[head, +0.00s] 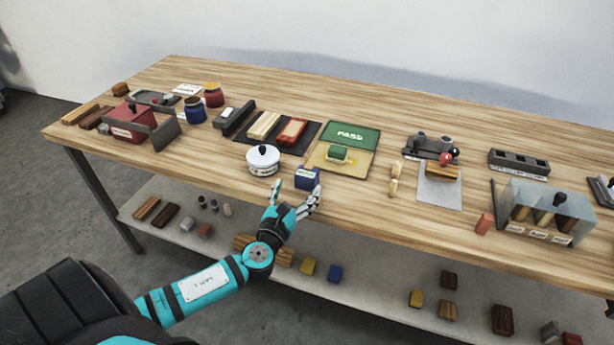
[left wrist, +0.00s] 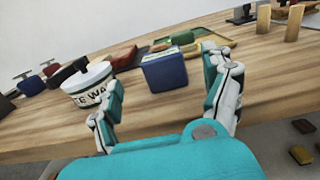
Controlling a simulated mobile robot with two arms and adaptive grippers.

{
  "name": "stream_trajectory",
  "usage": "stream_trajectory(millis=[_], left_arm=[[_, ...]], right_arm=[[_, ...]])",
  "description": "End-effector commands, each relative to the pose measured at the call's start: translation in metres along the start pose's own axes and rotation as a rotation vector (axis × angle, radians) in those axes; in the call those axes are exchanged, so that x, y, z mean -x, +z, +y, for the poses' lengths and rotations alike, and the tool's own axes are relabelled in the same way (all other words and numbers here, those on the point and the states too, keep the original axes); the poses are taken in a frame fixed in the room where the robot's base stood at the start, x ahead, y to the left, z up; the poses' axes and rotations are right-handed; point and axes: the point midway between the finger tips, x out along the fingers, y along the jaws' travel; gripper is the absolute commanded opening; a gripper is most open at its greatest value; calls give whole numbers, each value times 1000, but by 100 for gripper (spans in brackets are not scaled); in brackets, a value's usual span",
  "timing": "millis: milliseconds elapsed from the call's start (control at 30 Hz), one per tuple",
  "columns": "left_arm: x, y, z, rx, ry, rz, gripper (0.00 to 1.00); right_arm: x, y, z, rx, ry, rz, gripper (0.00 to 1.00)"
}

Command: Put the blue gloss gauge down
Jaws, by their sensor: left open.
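The blue gloss gauge (head: 307,178) is a small blue block with a white label on top. It stands upright on the wooden table near the front edge. It also shows in the left wrist view (left wrist: 165,72), between and beyond my fingers. My left gripper (head: 296,192) is open, with its fingers spread just in front of the gauge. In the left wrist view the gripper (left wrist: 165,95) holds nothing, and bare wood shows between the fingertips and the block. My right gripper is in neither view.
A white lidded pot (head: 263,160) stands close to the left of the gauge. A green and yellow PASS board (head: 349,135) lies behind it. Wooden pegs (head: 395,180) stand to the right. The table's front edge (head: 350,211) is close, with a shelf of blocks below.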

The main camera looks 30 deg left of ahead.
Motion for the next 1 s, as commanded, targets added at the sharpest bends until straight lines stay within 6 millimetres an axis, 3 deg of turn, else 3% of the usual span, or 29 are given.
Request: stream_trajectory(millis=[267, 600, 867, 1000], left_arm=[[-24, 1, 0, 1, 1, 0, 83], [-68, 2, -3, 2, 0, 1, 83], [-71, 2, -3, 2, -1, 2, 83], [-70, 2, -3, 2, 0, 1, 66]], right_arm=[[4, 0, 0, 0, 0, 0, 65], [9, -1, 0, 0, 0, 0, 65], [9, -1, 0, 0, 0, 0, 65], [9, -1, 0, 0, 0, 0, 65]])
